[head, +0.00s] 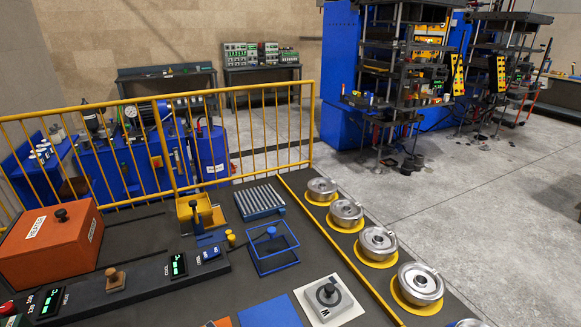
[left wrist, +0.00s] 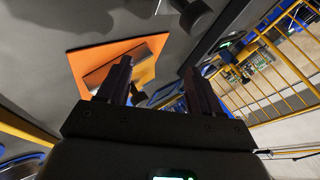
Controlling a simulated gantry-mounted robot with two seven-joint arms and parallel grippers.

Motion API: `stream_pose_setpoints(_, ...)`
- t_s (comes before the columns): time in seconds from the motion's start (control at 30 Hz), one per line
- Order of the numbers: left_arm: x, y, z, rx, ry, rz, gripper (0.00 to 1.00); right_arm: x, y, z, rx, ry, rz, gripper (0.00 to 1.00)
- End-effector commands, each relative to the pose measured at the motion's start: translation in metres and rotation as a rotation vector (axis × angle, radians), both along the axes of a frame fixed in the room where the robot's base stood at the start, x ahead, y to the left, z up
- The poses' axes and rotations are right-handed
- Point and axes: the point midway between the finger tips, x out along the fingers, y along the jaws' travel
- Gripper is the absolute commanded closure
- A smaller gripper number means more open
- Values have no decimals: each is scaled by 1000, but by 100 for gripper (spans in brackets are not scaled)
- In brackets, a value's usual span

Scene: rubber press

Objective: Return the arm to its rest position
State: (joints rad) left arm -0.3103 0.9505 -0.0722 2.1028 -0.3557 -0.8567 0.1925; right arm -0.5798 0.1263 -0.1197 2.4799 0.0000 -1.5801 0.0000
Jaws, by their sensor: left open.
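My left gripper (left wrist: 158,68) shows in the left wrist view with its two dark fingers apart and nothing between them. Behind the fingers is an orange plate (left wrist: 150,45) with a grey metal piece on it. How far the fingers are from the plate is hard to tell. Neither gripper shows in the head view, and my right gripper is in no frame.
The dark bench holds an orange heater box (head: 50,245), a control panel (head: 120,285), a blue wire frame (head: 272,250), a blue plate (head: 270,312), a white plate with a round dial (head: 328,298) and several metal rings on yellow discs. A yellow railing (head: 265,130) runs behind.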

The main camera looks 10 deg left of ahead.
Motion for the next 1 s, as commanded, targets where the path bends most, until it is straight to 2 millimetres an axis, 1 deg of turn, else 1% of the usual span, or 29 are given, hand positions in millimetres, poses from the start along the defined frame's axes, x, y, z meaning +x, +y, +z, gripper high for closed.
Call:
stream_pose_setpoints(0.03, -21, -5, 0, 42, 28, 36, 35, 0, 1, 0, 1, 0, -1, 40)
stream_pose_setpoints(0.1, -44, -7, 2, 92, 65, 92, 35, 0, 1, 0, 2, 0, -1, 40)
stream_pose_setpoints(0.3, -107, -12, 12, 182, 184, 220, 35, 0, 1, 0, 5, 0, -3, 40)
stream_pose_setpoints(0.47, -158, -17, 22, 223, 298, 302, 35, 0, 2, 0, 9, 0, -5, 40)
stream_pose_setpoints(0.67, -166, -43, 5, 70, 326, 375, 35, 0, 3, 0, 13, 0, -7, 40)
stream_pose_setpoints(0.77, -170, -59, -2, -16, 342, 413, 35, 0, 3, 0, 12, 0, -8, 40)
stream_pose_setpoints(0.87, -174, -79, -8, -115, 361, 456, 35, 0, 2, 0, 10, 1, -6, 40)
stream_pose_setpoints(1.0, -178, -111, -15, -268, 387, 521, 35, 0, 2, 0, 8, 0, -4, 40)
